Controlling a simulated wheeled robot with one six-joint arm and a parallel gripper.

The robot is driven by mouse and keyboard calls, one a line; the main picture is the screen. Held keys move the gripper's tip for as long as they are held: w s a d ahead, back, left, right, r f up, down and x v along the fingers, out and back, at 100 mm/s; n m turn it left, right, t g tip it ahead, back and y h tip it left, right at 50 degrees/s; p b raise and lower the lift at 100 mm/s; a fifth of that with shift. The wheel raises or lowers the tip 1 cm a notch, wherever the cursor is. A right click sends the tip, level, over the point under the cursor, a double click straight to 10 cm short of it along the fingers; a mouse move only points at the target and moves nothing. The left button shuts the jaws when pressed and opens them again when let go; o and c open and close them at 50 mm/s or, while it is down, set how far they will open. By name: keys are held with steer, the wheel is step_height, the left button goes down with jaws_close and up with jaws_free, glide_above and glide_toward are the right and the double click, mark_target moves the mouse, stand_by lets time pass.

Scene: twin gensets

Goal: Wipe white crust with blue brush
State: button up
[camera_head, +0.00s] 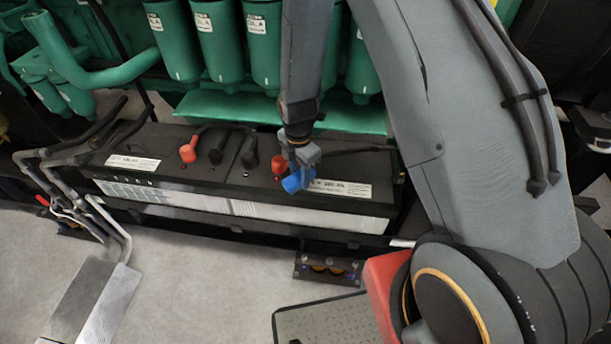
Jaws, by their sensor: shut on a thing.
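My gripper (303,156) points down over the right part of a black battery pair. It is shut on the blue brush (297,180), which is held at the batteries' front top edge beside a red terminal cap (279,167). I cannot tell whether the brush touches the battery. The right battery (345,170) has a white label on top, to the right of the brush. I cannot make out any white crust; the brush and gripper hide part of the battery top.
The left battery (222,173) carries another red cap (188,150) and black cables. Green cylinders (265,40) stand close behind. Grey pipes (75,195) lie at the left. A grey checkered plate (325,322) lies in front. The pale floor (200,275) between is mostly clear.

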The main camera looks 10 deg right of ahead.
steer(key=shift+w+a+b, duration=0.15)
steer(key=shift+w+a, duration=0.2)
steer(key=shift+a, duration=0.55)
steer(key=shift+w+a+b, duration=0.15)
steer(key=shift+w+a, duration=0.15)
steer(key=shift+a, duration=0.65)
steer(key=shift+w+a+b, duration=0.15)
steer(key=shift+w+a, duration=0.2)
steer(key=shift+a, duration=0.55)
steer(key=shift+w+d+f+b, duration=0.15)
steer(key=shift+w+d+b, duration=0.15)
steer(key=shift+w, duration=0.25)
steer(key=shift+s+d+p, duration=0.2)
steer(key=shift+s+d, duration=0.05)
steer(key=shift+d, duration=0.35)
steer(key=shift+s+d+p, duration=0.15)
steer(key=shift+s+d, duration=0.05)
steer(key=shift+d, duration=0.45)
steer(key=shift+s+d+p, duration=0.2)
steer(key=shift+s+d, duration=0.05)
steer(key=shift+d, duration=0.35)
steer(key=shift+s+d+p, duration=0.15)
steer(key=shift+s+d, duration=0.1)
steer(key=shift+d, duration=0.4)
steer(key=shift+s+d+p, duration=0.1)
steer(key=shift+s+d, duration=0.15)
steer(key=shift+d, duration=0.4)
steer(key=shift+s+d+p, duration=0.15)
steer(key=shift+s+d, duration=0.1)
steer(key=shift+d, duration=0.4)
